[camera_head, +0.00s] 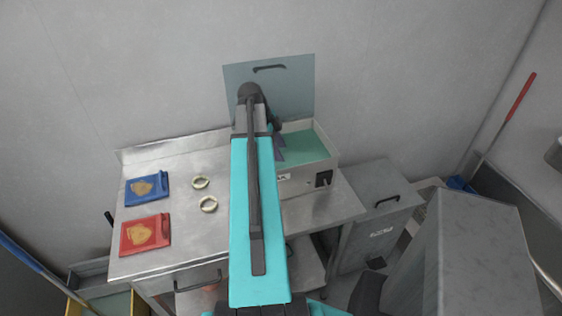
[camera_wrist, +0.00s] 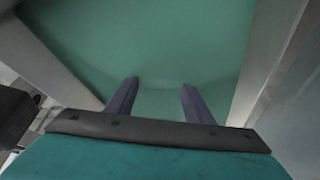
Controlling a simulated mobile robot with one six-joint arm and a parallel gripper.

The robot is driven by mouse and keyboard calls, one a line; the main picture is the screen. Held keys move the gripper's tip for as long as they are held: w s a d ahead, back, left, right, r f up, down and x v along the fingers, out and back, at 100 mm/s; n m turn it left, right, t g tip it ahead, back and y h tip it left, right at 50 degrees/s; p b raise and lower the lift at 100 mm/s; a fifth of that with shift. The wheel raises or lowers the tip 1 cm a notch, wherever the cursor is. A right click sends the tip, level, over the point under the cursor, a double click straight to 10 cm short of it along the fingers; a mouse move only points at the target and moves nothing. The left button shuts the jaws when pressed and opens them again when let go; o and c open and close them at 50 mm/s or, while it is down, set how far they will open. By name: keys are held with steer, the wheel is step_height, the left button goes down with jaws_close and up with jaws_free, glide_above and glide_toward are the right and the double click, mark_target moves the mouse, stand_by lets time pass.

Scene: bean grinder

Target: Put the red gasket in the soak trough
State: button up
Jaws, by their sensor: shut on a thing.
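The soak trough (camera_head: 295,180) is a pale box on the right of the steel counter, with teal liquid inside and its grey lid (camera_head: 300,90) standing open behind. My gripper (camera_head: 280,150) is over or in the trough opening, partly hidden by my arm. In the wrist view its two dark fingers (camera_wrist: 158,100) stand apart against the teal liquid (camera_wrist: 150,40), between the trough walls. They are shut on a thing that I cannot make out. I see no red gasket in either view.
Two pale rings (camera_head: 201,183) (camera_head: 208,204) lie on the counter (camera_head: 180,262) left of my arm. A blue tray (camera_head: 133,199) and a red tray (camera_head: 127,246), each with a tan patch, lie further left. A grey lidded bin (camera_head: 372,215) stands to the right.

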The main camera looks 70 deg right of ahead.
steer(key=shift+f+p, duration=0.55)
steer(key=shift+f, duration=1.25)
steer(key=shift+f, duration=0.15)
steer(key=o, duration=1.1)
steer(key=shift+r, duration=0.2)
steer(key=shift+b+v, duration=1.85)
steer(key=shift+v, duration=4.1)
steer(key=shift+w+r, duration=0.1)
